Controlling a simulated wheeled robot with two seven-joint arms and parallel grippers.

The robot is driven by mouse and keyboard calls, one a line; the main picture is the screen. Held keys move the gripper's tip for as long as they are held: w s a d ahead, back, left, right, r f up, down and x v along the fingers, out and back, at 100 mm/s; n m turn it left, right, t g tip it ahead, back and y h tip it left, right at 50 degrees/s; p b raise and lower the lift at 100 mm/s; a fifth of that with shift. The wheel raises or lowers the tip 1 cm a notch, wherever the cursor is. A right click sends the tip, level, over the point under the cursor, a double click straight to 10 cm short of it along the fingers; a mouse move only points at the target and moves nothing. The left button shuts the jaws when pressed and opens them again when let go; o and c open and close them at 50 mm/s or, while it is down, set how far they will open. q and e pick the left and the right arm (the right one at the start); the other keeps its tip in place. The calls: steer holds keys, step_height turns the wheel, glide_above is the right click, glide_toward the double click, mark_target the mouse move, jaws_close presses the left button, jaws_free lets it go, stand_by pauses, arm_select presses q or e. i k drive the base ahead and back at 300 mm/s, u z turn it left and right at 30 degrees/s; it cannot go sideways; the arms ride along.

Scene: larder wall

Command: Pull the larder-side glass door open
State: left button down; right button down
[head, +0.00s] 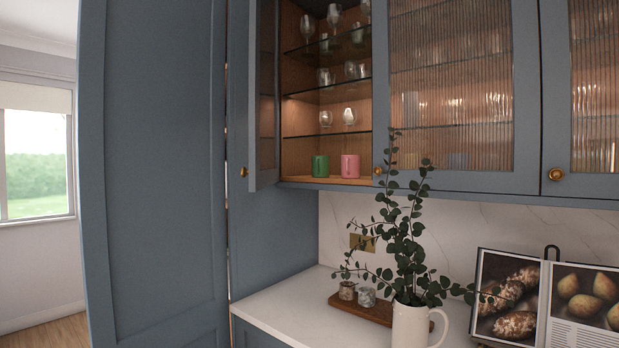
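The larder-side glass door (254,110) is the leftmost door of the blue wall cabinet, beside the tall larder unit (155,170). It stands open, swung out towards me and seen nearly edge-on. Its round brass knob (244,171) shows near its lower left corner. The open bay behind it shows glass shelves with stemmed glasses, a green mug (320,166) and a pink mug (350,166) on the wooden bottom. Neither of my grippers is in view.
Two ribbed-glass doors (455,180) to the right are shut. Below, a white worktop (283,312) holds a white jug (410,326) with tall leafy stems reaching up to the cabinet, a wooden board (372,311) with two small jars, and an open cookbook (578,275).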

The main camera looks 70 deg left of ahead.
mark_target(264, 46)
steer(key=u, duration=0.2)
steer(key=i, duration=0.9)
steer(key=u, duration=1.4)
steer(key=i, duration=0.7)
steer(key=u, duration=0.7)
